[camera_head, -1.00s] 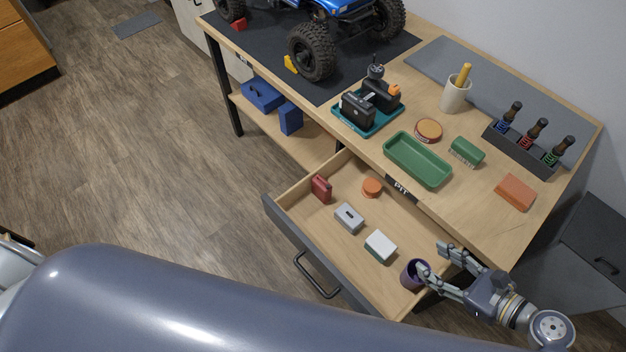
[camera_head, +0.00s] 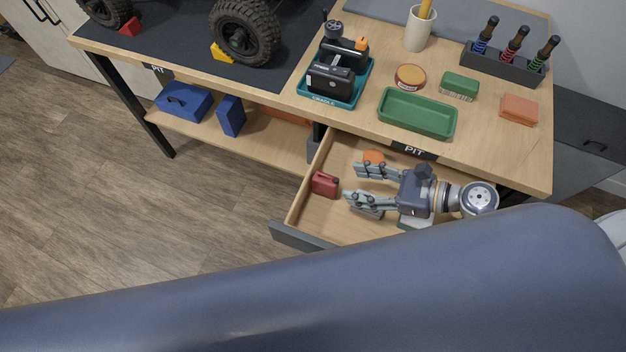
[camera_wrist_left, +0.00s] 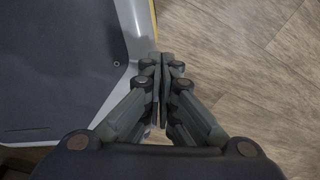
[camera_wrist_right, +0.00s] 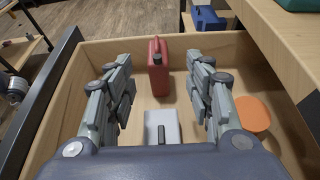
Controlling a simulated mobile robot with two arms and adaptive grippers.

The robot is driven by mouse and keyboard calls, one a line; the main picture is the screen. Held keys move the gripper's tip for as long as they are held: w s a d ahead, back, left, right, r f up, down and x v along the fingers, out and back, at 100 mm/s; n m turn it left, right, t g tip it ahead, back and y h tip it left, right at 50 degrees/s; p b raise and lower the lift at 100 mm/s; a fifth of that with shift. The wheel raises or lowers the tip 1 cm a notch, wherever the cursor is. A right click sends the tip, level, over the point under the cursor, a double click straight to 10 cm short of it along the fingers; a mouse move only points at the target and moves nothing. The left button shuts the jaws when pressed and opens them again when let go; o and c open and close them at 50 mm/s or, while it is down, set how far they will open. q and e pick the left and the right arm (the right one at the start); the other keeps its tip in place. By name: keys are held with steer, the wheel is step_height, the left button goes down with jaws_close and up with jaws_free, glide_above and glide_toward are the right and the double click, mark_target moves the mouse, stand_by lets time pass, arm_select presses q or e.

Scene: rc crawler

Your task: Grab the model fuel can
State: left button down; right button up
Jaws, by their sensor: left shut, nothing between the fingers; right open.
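The model fuel can is a small red can (camera_head: 324,184) standing upright at the left end of the open drawer. In the right wrist view the red can (camera_wrist_right: 158,68) stands ahead of the fingers, between their lines and apart from them. My right gripper (camera_head: 350,184) is open and empty over the drawer, its fingers pointing left toward the can; it also shows in the right wrist view (camera_wrist_right: 157,85). My left gripper (camera_wrist_left: 163,70) is shut and empty above the floor in the left wrist view. It does not show in the head view.
The drawer (camera_head: 300,205) also holds a grey box (camera_wrist_right: 163,128) below my right fingers and an orange round tin (camera_wrist_right: 252,113) beside them. Above is the tabletop with a green tray (camera_head: 418,114) and a teal cradle (camera_head: 340,98).

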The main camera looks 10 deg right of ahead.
mark_target(337, 182)
steer(key=x, duration=0.2)
steer(key=shift+w+a+f, duration=0.1)
steer(key=shift+w+a, duration=0.1)
steer(key=shift+a, duration=0.1)
steer(key=shift+w+a+f, duration=0.15)
steer(key=shift+w+a, duration=0.05)
steer(key=shift+a, duration=0.1)
steer(key=x, duration=0.5)
steer(key=shift+s+f, duration=0.1)
steer(key=shift+s, duration=0.05)
steer(key=shift+a+f, duration=0.2)
steer(key=shift+a, duration=0.05)
arm_select(q)
steer(key=shift+s+d+f, duration=0.1)
steer(key=shift+s+d, duration=0.5)
steer(key=shift+d, duration=0.2)
arm_select(e)
steer(key=c, duration=1.1)
